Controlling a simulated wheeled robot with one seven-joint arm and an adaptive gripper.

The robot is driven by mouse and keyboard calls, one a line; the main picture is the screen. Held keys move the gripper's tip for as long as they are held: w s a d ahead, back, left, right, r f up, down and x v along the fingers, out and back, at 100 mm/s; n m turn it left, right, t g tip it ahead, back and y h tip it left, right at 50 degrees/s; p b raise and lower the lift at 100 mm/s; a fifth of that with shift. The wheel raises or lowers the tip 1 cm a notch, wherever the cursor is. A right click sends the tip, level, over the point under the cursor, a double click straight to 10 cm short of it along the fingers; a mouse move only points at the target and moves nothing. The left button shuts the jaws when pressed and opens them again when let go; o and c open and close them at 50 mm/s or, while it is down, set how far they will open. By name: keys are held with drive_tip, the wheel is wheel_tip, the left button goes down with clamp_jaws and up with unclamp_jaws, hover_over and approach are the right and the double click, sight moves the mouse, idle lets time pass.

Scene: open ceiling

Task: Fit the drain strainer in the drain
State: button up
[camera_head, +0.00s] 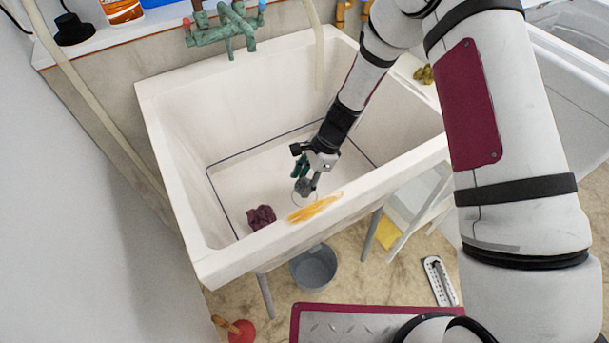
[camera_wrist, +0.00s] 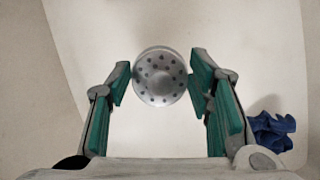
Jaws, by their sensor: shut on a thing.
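The drain strainer (camera_wrist: 160,77) is a round, grey metal cup with several dark holes. It sits between the green-padded fingertips of my gripper (camera_wrist: 159,80) in the wrist view. In the head view, my gripper (camera_head: 303,182) reaches down inside the white sink (camera_head: 190,150), near its front wall, with the small grey strainer (camera_head: 304,187) at its tip. A faint thin curved outline shows around the strainer there; I cannot tell if it is the drain's edge. The drain opening itself is not visible in either view. The strainer's height above the sink floor is unclear.
A crumpled dark maroon cloth (camera_head: 261,217) lies in the sink to the left of my gripper; a crumpled cloth looks blue in the wrist view (camera_wrist: 271,131). A yellow streak (camera_head: 314,207) marks the front rim. Green taps (camera_head: 226,25) stand behind. A bucket (camera_head: 313,268) is below.

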drive_tip(key=shift+f+b, duration=1)
drive_tip(key=shift+f, duration=1)
drive_tip(key=shift+f, duration=0.35)
drive_tip(key=o, duration=1.1)
drive_tip(key=v, duration=1.2)
